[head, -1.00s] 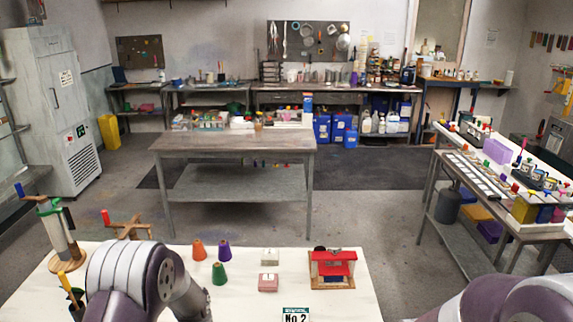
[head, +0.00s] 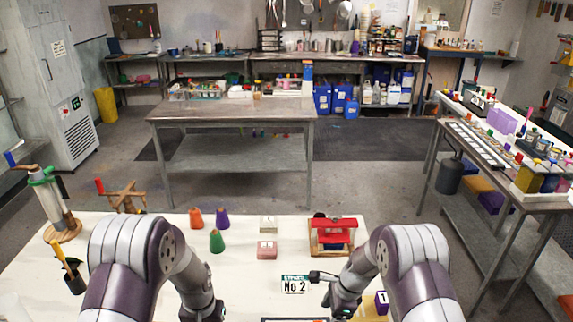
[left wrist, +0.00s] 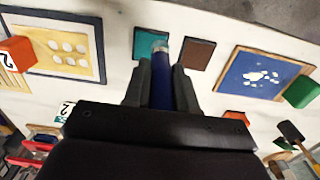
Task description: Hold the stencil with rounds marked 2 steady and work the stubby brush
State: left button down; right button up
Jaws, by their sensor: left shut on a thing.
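My left gripper (left wrist: 161,85) is shut on a stubby brush (left wrist: 161,95) with a blue handle and a pale tip. In the left wrist view its tip overlaps a teal square (left wrist: 148,42); contact cannot be told. The stencil with rounds (left wrist: 70,52), a yellow sheet with several pale rounds in a dark frame, lies at the left there. A red block marked 2 (left wrist: 17,52) is at its edge. In the head view my left gripper (head: 203,314) is low on the table's near side. My right gripper (head: 342,304) is beside the No 2 card (head: 294,285); its fingers are unclear.
A blue stencil (left wrist: 250,75) and green block (left wrist: 301,91) lie at the right in the left wrist view, beside a brown square (left wrist: 198,53). Coloured cones (head: 217,241), a red press-like stand (head: 332,234) and a purple block marked 1 (head: 382,302) are on the table.

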pick_arm(q)
jog(key=shift+r+p, duration=0.5)
jog(key=shift+r, duration=0.05)
jog(key=shift+s+f+b, duration=0.1)
jog(key=shift+f+b, duration=0.5)
notch_tip(320, 180, down, 6)
jog(key=b, duration=0.5)
jog(key=shift+r, duration=0.25)
pick_arm(e)
jog(key=x, duration=0.9)
pick_arm(q)
jog(key=shift+r, duration=0.1)
pick_arm(e)
jog(key=c, duration=0.8)
